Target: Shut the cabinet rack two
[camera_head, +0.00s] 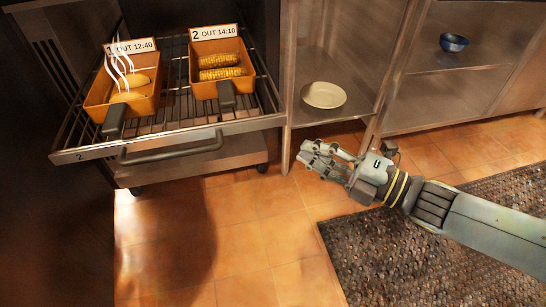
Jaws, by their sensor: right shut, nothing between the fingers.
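The rack two (172,133) is a wire shelf pulled out of the dark cabinet at the left, with a "2" on its front edge and a bar handle (172,150). On it stand two orange trays with dark handles. The left tray (92,106) has a "1 OUT 12:40" tag and pale food with white wisps above it. The right tray (196,92) has a "2 OUT 14:10" tag and grilled corn. My right gripper (308,155) is shut and empty, to the right of the rack and apart from its handle. My left gripper is not in view.
A dark woven mat (390,255) lies on the tiled floor. Bare tiles (235,255) lie in front of the rack.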

